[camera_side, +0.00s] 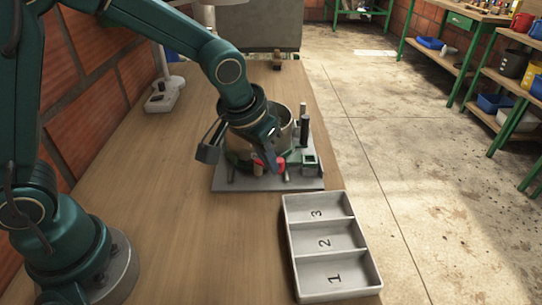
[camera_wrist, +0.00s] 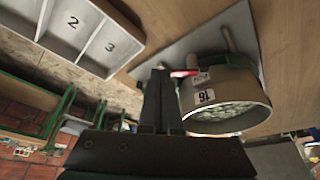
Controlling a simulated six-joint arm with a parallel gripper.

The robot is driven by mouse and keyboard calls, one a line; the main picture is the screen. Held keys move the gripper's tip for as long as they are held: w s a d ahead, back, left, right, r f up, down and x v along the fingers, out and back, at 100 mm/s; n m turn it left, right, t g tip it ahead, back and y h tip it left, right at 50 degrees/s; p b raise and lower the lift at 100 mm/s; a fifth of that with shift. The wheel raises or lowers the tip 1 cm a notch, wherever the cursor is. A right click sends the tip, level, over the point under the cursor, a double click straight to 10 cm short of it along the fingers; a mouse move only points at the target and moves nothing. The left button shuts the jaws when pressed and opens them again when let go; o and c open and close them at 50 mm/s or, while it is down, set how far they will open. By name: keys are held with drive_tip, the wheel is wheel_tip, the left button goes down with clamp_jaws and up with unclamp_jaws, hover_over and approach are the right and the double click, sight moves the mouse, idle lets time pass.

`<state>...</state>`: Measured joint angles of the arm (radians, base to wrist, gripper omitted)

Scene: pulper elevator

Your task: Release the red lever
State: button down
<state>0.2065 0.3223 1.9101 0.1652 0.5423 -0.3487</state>
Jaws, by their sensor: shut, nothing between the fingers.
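The red lever (camera_side: 279,162) sits at the front of the metal pot on its grey baseplate (camera_side: 300,184). In the wrist view the red lever (camera_wrist: 184,73) shows just past my fingertips. The pot (camera_side: 283,117) is round and metal; in the wrist view the pot (camera_wrist: 225,98) carries a label "16" and holds pale round pieces. My gripper (camera_side: 264,158) is in front of the pot, close to the red lever, and its fingers are together with nothing between them. In the wrist view my gripper (camera_wrist: 160,72) is beside the lever. Whether they touch is unclear.
A grey tray (camera_side: 288,235) with compartments marked 1, 2 and 3 stands at the table's right edge. A dark post (camera_side: 304,124) and a green block (camera_side: 309,164) stand on the baseplate right of the pot. The wooden table (camera_side: 180,215) is clear at left.

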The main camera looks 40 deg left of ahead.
sight(282, 160)
drive_tip(key=w+n, duration=0.1)
drive_tip(key=n+y, duration=0.1)
drive_tip(key=n, duration=0.1)
drive_tip(key=w+n+y, duration=0.1)
drive_tip(key=n, duration=0.1)
drive_tip(key=shift+w+d+g, duration=0.2)
drive_tip(key=shift+w+g, duration=0.1)
drive_tip(key=shift+w, duration=0.2)
drive_tip(key=shift+w+a, duration=0.1)
idle(0.4)
drive_tip(key=s+d+r, duration=0.4)
drive_tip(key=s+r, duration=0.2)
drive_tip(key=r, duration=0.3)
drive_tip(key=shift+s+r, duration=0.15)
drive_tip(key=shift+s, duration=0.15)
